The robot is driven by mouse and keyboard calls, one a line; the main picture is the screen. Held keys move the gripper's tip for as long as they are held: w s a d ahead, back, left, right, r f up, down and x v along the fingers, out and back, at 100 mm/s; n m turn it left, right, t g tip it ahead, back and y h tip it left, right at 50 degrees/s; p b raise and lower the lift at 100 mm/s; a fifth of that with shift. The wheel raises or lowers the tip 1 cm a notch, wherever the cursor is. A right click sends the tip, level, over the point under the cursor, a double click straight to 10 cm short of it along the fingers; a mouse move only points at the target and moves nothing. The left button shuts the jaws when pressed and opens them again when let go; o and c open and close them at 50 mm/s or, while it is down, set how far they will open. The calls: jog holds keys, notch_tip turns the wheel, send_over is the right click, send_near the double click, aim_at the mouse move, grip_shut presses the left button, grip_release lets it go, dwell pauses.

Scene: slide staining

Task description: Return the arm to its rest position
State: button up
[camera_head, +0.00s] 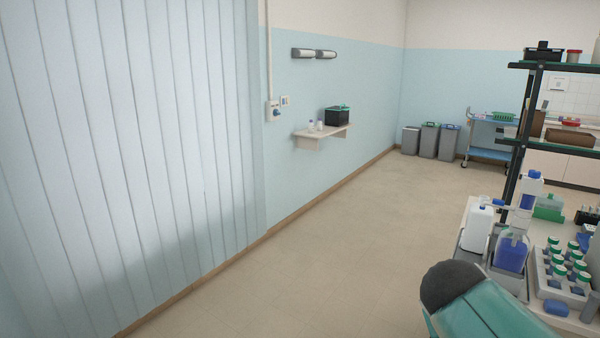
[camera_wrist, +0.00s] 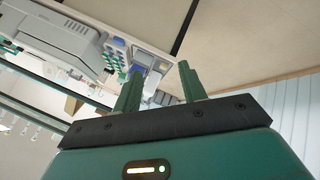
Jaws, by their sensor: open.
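My gripper (camera_wrist: 161,85) shows in the wrist view with its two green fingers apart and nothing between them. It is open. Beyond the fingers the bench and its items appear tilted. In the head view a teal and black part of my arm (camera_head: 488,305) shows at the lower right, in front of the bench. The gripper's fingers are not visible in the head view.
At the right, the bench (camera_head: 470,213) carries a white bottle (camera_head: 477,228), a blue-filled bottle (camera_head: 512,252) and a rack (camera_head: 545,285) of green-capped vials. A dark shelf post (camera_head: 526,130) rises there. The floor (camera_head: 330,245) is clear; bins (camera_head: 430,140) stand far back.

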jog(key=s+a+f+y, duration=0.4)
jog(key=s+a+y, duration=0.2)
jog(key=a, duration=0.6)
jog(key=shift+s+f, duration=0.2)
jog(key=shift+s, duration=0.8)
jog(key=shift+a, duration=0.1)
